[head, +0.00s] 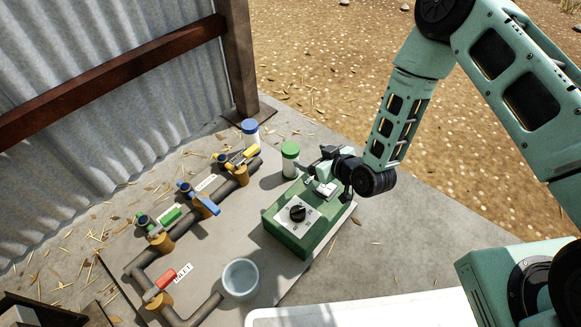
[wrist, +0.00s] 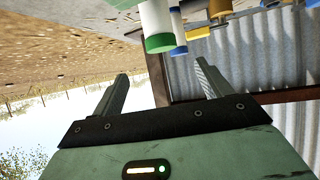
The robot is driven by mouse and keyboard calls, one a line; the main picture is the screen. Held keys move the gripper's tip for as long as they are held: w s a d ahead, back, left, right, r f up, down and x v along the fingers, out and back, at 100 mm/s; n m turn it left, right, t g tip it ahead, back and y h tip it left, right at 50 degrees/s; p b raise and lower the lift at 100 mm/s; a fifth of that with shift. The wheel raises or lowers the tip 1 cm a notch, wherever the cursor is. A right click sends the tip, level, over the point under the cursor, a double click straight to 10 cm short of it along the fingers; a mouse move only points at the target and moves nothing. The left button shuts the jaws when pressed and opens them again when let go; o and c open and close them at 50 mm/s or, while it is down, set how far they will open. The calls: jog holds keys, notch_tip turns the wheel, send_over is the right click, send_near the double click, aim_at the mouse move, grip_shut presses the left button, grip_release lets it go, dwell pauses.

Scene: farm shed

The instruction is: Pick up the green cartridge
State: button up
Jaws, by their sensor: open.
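The green cartridge (head: 289,160), a white cylinder with a green cap, stands upright on the slab behind the green control box. In the wrist view the green cartridge (wrist: 157,22) appears cap-down at the top, beyond the finger tips and partly cut off by the frame edge. My gripper (head: 313,168) is just right of the cartridge, above the back of the box, apart from it as far as I can tell. In the wrist view my gripper (wrist: 163,80) has its two fingers spread wide with nothing between them.
A blue-capped cylinder (head: 250,132) stands behind and left of the cartridge. The green box with a dial (head: 298,213) is below my gripper. Pipes with coloured valves (head: 200,203) and a pale round cup (head: 241,280) are to the left. A corrugated wall (head: 110,90) stands behind.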

aim_at(292, 149)
jog(key=b+x, duration=0.2)
jog(key=x, duration=0.3)
jog(key=shift+w+f, duration=0.1)
jog(key=b+x, duration=0.4)
jog(key=b, duration=0.1)
jog(key=shift+a+f, duration=0.2)
jog(key=shift+w+a, duration=0.2)
jog(key=shift+w, duration=0.05)
